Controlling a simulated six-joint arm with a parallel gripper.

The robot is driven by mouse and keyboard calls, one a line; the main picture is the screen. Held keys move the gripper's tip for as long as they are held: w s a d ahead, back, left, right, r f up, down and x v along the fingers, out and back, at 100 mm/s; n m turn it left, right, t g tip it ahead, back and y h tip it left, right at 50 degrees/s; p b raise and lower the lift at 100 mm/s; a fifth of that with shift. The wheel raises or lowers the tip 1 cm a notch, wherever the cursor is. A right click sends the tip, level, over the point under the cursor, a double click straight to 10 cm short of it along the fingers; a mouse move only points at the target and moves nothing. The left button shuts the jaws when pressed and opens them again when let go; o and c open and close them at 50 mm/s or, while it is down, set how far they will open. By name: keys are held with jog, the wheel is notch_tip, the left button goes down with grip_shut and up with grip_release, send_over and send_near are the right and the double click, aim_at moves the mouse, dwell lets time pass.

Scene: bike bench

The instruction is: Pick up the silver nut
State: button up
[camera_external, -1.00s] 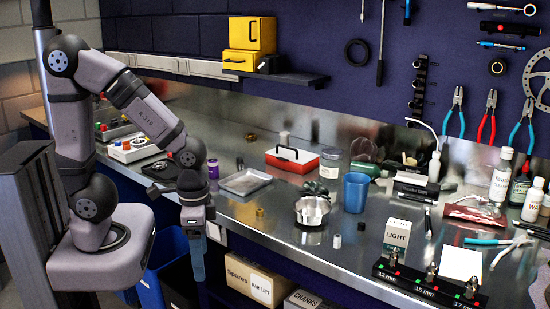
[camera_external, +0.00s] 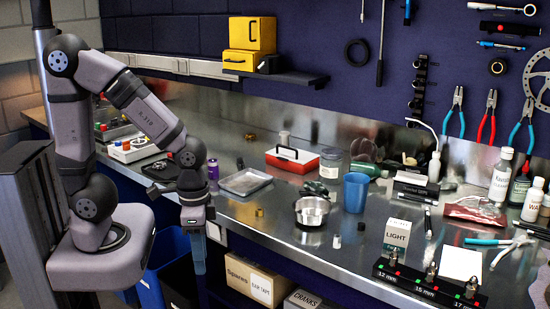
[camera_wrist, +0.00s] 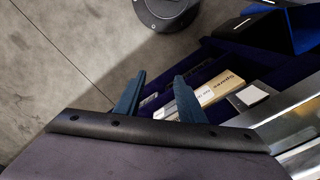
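My gripper (camera_external: 199,270) hangs in front of the bench's front edge, pointing down, with its blue fingers below the level of the top. In the wrist view its two fingers (camera_wrist: 160,80) are apart with nothing between them. A small pale silvery piece (camera_external: 337,241) stands on the bench near the front edge, right of my gripper. It may be the silver nut, but it is too small to be sure. A small dark and pale piece (camera_external: 361,227) stands just behind it. The wrist view shows no nut.
A metal bowl (camera_external: 312,212), blue cup (camera_external: 355,193) and shallow tray (camera_external: 245,181) stand on the bench (camera_external: 285,231). Brass pieces (camera_external: 259,211) lie left of the bowl. A socket rack (camera_external: 420,285) lines the front right. Cardboard boxes (camera_external: 252,283) sit below.

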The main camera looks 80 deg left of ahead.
aim_at(296, 244)
jog(key=w+d+f+m+t+b, duration=0.1)
jog(key=w+d+m+t, duration=0.15)
jog(key=w, duration=0.35)
jog(key=w+d+f+m+t+b, duration=0.1)
jog(key=w+d+t+b, duration=0.15)
jog(key=w, duration=0.35)
jog(key=w+d+r+t+p, duration=0.1)
jog(key=w+r+t, duration=0.1)
jog(key=w+t, duration=0.1)
jog(key=w+d+r+n+t+p, duration=0.1)
jog(key=w+r+t, duration=0.1)
jog(key=w, duration=0.3)
jog(key=w+d+r+t+p, duration=0.2)
jog(key=w+r+t, duration=0.1)
jog(key=w+t, duration=0.1)
jog(key=shift+r+h, duration=0.1)
jog(key=shift+h, duration=0.2)
jog(key=a+n+y+p, duration=0.1)
jog(key=a, duration=0.1)
jog(key=s+a+n+t+y+p, duration=0.1)
jog(key=a+n, duration=0.1)
jog(key=s+a+n+t+y+p, duration=0.1)
jog(key=a+p, duration=0.1)
jog(key=shift+n+y, duration=0.3)
jog(key=shift+n, duration=0.05)
